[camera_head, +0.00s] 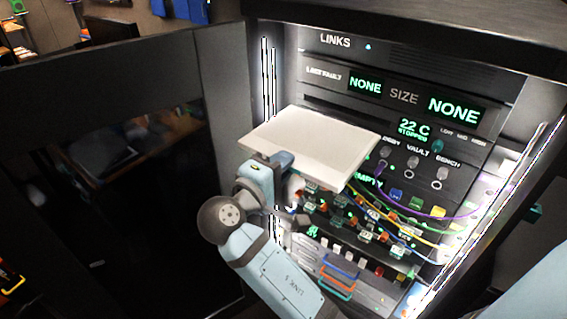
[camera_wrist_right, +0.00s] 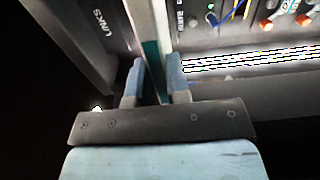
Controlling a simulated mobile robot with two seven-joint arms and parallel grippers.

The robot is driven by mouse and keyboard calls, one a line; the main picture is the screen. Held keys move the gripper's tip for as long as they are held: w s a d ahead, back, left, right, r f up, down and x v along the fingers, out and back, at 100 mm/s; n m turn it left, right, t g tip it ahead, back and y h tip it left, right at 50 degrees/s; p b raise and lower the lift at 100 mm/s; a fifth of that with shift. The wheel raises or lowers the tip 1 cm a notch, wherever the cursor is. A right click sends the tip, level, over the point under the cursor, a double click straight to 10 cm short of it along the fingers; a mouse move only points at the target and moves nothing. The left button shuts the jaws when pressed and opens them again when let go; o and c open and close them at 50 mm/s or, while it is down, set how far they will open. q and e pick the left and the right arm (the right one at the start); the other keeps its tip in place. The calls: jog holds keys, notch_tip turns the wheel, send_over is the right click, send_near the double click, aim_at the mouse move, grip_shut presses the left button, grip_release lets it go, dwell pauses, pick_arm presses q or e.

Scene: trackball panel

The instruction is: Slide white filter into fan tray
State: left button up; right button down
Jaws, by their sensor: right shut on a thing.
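The white filter (camera_head: 312,143) is a flat pale panel, held out roughly level in front of the rack. In the right wrist view it shows edge-on as a pale strip (camera_wrist_right: 148,25) between the fingers. My right gripper (camera_head: 270,162) is shut on its near left edge; its two fingers also show in the wrist view (camera_wrist_right: 155,82). The fan row carries a green "22 C STOPPED" display (camera_head: 413,127). The filter hides much of the rack face left of that display, so I cannot tell where the tray opening lies or whether the filter touches it. My left gripper is out of view.
Below the filter are several coloured plugs (camera_head: 367,237) and looping cables (camera_head: 440,214). Lit strips (camera_head: 268,80) edge the rack opening. A dark open door (camera_head: 110,180) stands at left. Coloured handles (camera_head: 338,275) sit low on the rack.

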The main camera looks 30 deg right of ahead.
aim_at(327, 122)
jog(key=shift+x, duration=1.75)
jog(key=shift+b+x, duration=0.3)
jog(key=shift+x, duration=0.9)
jog(key=shift+p, duration=0.5)
jog(key=shift+p+x, duration=0.5)
jog(key=shift+x, duration=5.4)
